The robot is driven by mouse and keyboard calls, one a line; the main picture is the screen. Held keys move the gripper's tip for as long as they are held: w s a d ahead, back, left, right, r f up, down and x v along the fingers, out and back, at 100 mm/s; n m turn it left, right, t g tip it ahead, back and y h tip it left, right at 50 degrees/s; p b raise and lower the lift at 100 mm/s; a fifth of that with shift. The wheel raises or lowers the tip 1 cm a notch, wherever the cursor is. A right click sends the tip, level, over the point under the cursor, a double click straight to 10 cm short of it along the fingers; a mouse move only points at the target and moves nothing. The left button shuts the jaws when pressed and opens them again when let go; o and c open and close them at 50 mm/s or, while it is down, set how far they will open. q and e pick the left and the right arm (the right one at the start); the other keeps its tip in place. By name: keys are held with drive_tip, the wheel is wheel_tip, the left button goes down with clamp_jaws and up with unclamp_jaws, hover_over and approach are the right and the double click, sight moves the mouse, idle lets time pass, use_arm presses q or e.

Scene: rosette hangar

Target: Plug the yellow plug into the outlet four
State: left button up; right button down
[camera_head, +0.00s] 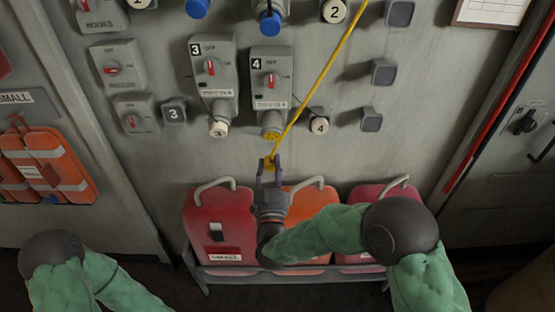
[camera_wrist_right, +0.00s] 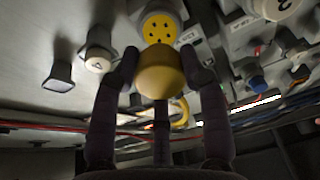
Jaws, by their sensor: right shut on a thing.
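The yellow plug (camera_head: 269,161) is between the fingertips of my right gripper (camera_head: 269,169), which is shut on it. In the right wrist view the plug (camera_wrist_right: 160,76) sits between both fingers of the gripper (camera_wrist_right: 162,80). Its yellow cable (camera_head: 320,75) runs up and right across the wall. Outlet four (camera_head: 270,80) is a grey box marked 4 with a red switch. Its downward yellow socket (camera_head: 272,134) is just above the plug, apart from it in the head view. The socket face (camera_wrist_right: 160,27) with its dark holes shows beyond the plug. My left gripper is out of view.
Outlet three (camera_head: 212,75) is to the left, with a white cap (camera_head: 219,130) below. A white cap marked 4 (camera_head: 319,126) hangs right of the socket. Red (camera_head: 219,220) and orange (camera_head: 318,205) cases stand in a rack below. The wall between socket and cases is bare.

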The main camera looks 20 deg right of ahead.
sight(272, 137)
drive_tip(key=shift+p+x, duration=0.6)
drive_tip(key=shift+x, duration=2.25)
drive_tip(key=shift+b, duration=0.85)
drive_tip(key=shift+w+d+r, duration=0.15)
drive_tip(key=shift+w+r, duration=0.05)
drive_tip(key=shift+w, duration=0.35)
drive_tip(key=c, duration=0.6)
unclamp_jaws()
